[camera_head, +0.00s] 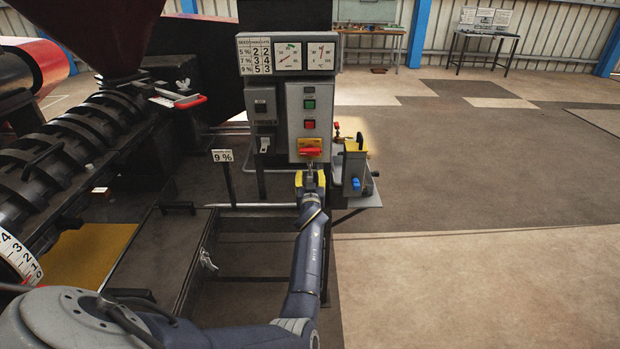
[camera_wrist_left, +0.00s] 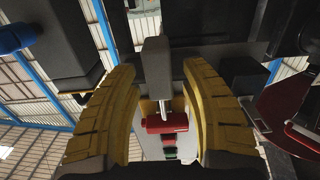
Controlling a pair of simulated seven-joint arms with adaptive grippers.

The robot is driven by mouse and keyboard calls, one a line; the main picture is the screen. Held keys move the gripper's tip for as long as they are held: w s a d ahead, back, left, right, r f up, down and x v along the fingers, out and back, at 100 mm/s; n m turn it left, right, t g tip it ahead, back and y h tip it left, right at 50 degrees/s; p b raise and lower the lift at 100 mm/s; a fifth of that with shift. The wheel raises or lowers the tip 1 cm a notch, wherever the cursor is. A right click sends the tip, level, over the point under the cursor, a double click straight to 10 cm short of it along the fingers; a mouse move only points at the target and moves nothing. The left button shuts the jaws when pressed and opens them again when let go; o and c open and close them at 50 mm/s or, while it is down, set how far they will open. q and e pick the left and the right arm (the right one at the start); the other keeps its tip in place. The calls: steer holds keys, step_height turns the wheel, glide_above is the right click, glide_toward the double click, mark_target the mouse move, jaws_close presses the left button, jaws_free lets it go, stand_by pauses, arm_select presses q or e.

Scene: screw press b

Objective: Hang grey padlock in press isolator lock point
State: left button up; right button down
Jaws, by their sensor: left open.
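The press isolator (camera_head: 310,150) is a red handle on a yellow plate, low on the grey control panel. It also shows as a red bar in the left wrist view (camera_wrist_left: 165,123). The grey padlock (camera_wrist_left: 157,72) is a grey block between my finger pads there. Its thin metal shackle meets the red handle, and it appears to hang from it; whether the shackle is closed I cannot tell. My left gripper (camera_head: 311,182) is just below the isolator. Its yellow fingers (camera_wrist_left: 163,115) stand open on both sides of the padlock, with gaps visible. My right gripper is not in view.
A small side shelf (camera_head: 366,198) right of the panel carries a yellow-and-black box (camera_head: 354,160) and a blue item (camera_head: 356,184). A dark cabinet (camera_head: 155,255) is at lower left. The floor at right is clear.

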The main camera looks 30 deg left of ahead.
arm_select(q)
steer(key=shift+v, duration=3.75)
steer(key=s+d+f+m+g+h, duration=0.2)
steer(key=s+d+f, duration=0.2)
steer(key=s+f, duration=0.7)
steer(key=s+d+f+m+g+h, duration=0.1)
steer(key=s+d+f+m+h, duration=0.2)
steer(key=f, duration=1.4)
steer(key=s+d+f+m+g+h, duration=0.15)
steer(key=s+d+f, duration=0.35)
steer(key=s+f, duration=0.7)
steer(key=s+d+f+m+g+h, duration=0.1)
steer(key=s+d+f+g, duration=0.1)
steer(key=s+f, duration=0.6)
steer(key=s+d+f+m+g+h, duration=0.1)
steer(key=s+d+f+g, duration=0.2)
steer(key=s+f, duration=0.5)
steer(key=s+f+m+g, duration=0.1)
steer(key=s+f, duration=0.3)
steer(key=s, duration=0.9)
steer(key=s+d+f+m+g+h, duration=0.1)
steer(key=s+f+g, duration=0.2)
steer(key=s, duration=1)
steer(key=shift+f, duration=0.85)
